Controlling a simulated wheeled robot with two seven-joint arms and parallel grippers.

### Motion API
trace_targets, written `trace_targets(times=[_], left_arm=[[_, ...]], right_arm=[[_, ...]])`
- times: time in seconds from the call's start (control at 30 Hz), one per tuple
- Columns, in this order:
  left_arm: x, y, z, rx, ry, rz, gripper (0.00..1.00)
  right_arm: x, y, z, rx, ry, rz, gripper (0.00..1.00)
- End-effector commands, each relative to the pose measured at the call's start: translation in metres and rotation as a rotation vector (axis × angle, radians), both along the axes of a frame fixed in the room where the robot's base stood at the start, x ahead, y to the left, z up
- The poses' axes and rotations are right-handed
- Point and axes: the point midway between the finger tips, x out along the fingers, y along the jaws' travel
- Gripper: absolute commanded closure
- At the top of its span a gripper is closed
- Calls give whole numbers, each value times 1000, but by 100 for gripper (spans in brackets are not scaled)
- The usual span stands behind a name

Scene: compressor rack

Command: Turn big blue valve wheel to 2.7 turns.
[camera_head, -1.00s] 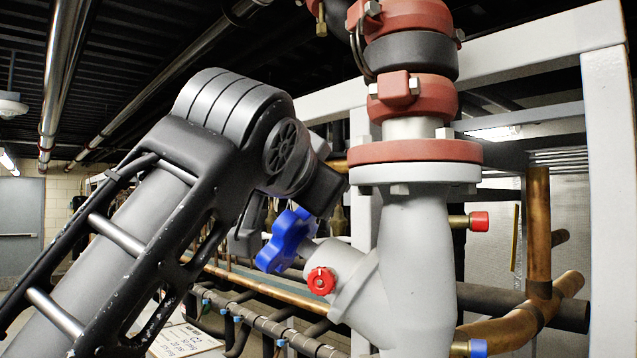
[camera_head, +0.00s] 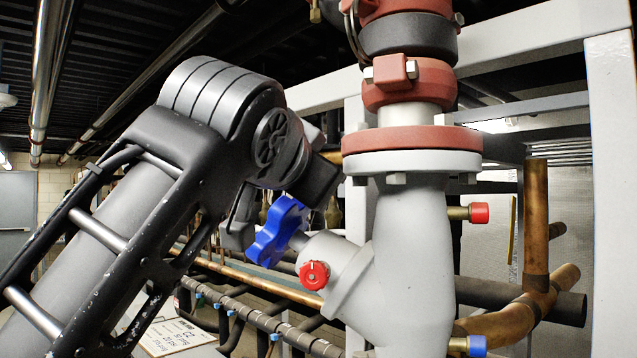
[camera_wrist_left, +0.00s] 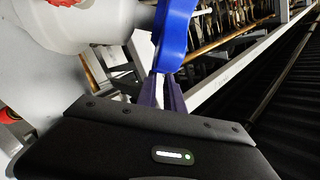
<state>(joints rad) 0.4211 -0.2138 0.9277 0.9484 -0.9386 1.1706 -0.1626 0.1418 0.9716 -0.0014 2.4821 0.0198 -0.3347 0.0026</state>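The big blue valve wheel (camera_head: 277,232) is lobed and sits tilted on the angled stem of a grey valve body (camera_head: 410,260). My left gripper (camera_head: 262,212) is at the wheel's upper left side, with a dark finger showing beside the rim. In the left wrist view the blue wheel (camera_wrist_left: 176,35) rises from between the two narrow fingers of my left gripper (camera_wrist_left: 163,82), which look closed on its rim. The exact contact is partly hidden. No pointer or turn count is readable on the wheel. My right gripper is not in view.
A red-capped port (camera_head: 314,275) sits just right of the wheel, close to it. A red flange (camera_head: 412,138) tops the valve body. Copper pipes (camera_head: 536,215) and a white frame post (camera_head: 612,180) stand at the right. A labelled tag (camera_head: 172,336) lies low left.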

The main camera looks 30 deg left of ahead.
Motion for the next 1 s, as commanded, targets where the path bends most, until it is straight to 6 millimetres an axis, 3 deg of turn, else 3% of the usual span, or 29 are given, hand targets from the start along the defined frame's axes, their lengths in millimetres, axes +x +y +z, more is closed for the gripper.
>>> trace_targets(times=[0.03,0.5,1.0], left_arm=[[-13,14,-52,-46,184,79,71],[-54,-27,0,-1,26,6,71],[-58,-30,7,3,8,-1,71]], right_arm=[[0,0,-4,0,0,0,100],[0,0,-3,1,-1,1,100],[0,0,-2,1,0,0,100]])
